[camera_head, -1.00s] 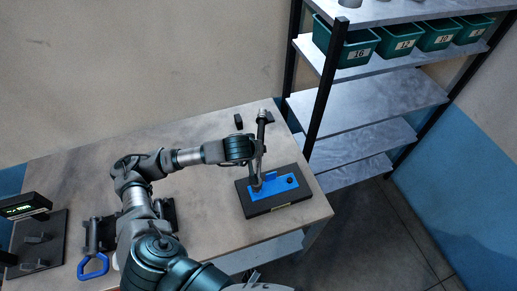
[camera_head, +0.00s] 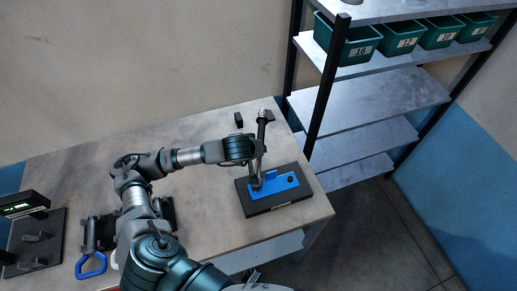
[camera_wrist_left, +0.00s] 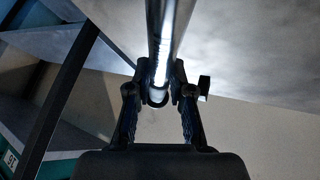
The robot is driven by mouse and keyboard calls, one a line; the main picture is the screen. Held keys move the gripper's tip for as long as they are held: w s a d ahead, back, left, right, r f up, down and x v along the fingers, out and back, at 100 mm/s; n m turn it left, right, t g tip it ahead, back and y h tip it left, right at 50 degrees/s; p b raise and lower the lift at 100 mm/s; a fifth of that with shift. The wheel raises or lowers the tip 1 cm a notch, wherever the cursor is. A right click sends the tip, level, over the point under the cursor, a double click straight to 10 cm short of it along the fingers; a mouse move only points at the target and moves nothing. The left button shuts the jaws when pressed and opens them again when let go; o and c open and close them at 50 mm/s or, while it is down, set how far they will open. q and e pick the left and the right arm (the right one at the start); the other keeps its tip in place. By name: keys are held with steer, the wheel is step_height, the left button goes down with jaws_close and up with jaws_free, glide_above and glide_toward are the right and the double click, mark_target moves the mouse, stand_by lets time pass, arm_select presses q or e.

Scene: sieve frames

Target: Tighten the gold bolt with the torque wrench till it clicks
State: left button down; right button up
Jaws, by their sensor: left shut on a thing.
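My left gripper (camera_head: 256,150) is shut on the torque wrench (camera_head: 262,131), a grey metal bar with a dark top end. The wrench stands upright, slightly tilted, with its lower end at the left part of the blue plate (camera_head: 287,182) on a black base. In the left wrist view the shiny shaft (camera_wrist_left: 166,45) passes between the gripper's fingers (camera_wrist_left: 158,95). The gold bolt cannot be made out; the lower end of the wrench may cover it. My right gripper is not in view.
The wooden table (camera_head: 60,160) has a small black block (camera_head: 238,120) near its back edge. At left are a display (camera_head: 22,203) on a dark stand and a blue-handled tool (camera_head: 91,265). A shelf rack (camera_head: 370,100) with green numbered bins (camera_head: 397,40) stands behind right.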

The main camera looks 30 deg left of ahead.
arm_select(q)
steer(key=shift+w+d, duration=0.15)
steer(key=shift+d, duration=0.05)
steer(key=shift+w+d+r+m+h+b, duration=0.1)
steer(key=shift+d+m+h+b, duration=0.2)
steer(key=shift+m, duration=0.2)
steer(key=shift+d, duration=0.1)
stand_by(0.4)
steer(key=shift+w+d+m+h+b, duration=0.2)
steer(key=shift+d+m+h+b, duration=0.1)
steer(key=shift+d+m, duration=0.25)
steer(key=shift+m, duration=0.15)
steer(key=shift+w+d+m+h+b, duration=0.15)
steer(key=shift+d+m+h+b, duration=0.15)
steer(key=shift+d, duration=0.15)
stand_by(0.4)
